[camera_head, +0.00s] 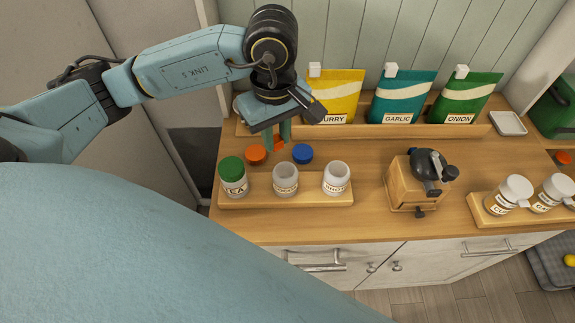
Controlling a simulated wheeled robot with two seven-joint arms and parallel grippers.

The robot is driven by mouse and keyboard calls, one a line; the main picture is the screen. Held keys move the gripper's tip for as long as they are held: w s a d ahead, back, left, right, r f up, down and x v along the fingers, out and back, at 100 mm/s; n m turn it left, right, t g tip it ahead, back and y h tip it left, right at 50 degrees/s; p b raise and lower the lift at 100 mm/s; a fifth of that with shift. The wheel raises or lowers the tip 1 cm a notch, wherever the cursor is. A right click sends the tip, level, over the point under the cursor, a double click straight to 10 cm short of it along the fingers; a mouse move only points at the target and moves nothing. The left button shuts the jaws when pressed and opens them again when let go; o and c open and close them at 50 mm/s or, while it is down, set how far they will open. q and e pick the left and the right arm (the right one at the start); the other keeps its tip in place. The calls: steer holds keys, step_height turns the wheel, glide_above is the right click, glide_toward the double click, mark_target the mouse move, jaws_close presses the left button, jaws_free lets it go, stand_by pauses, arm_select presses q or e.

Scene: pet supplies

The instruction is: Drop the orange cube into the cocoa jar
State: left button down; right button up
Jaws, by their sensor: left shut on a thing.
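My left gripper (279,140) points down behind the row of jars, shut on a small orange cube (279,146) that is partly hidden between its fingers. Two open, lidless white jars stand on the wooden tray: a middle jar (285,181) and a right jar (336,180). The labels are too small to read surely; the middle one may say cocoa. The tea jar (232,178) at the left end has a green lid on. The cube is behind the middle jar in the picture, apart from it. My right gripper is not in view.
An orange lid (256,152) and a blue lid (302,153) lie on the wooden counter (365,222) on either side of the cube. Curry (342,92), garlic (404,92) and onion (470,94) packets stand behind. A wooden grinder (412,186) stands right of the jars.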

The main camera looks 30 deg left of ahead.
arm_select(q)
step_height(320, 180, down, 4)
steer(key=shift+f+b, duration=0.1)
steer(key=shift+b, duration=0.75)
steer(key=shift+f, duration=0.5)
steer(key=c, duration=1.2)
jaws_free()
steer(key=shift+r, duration=0.15)
step_height(320, 180, up, 13)
steer(key=shift+r, duration=0.1)
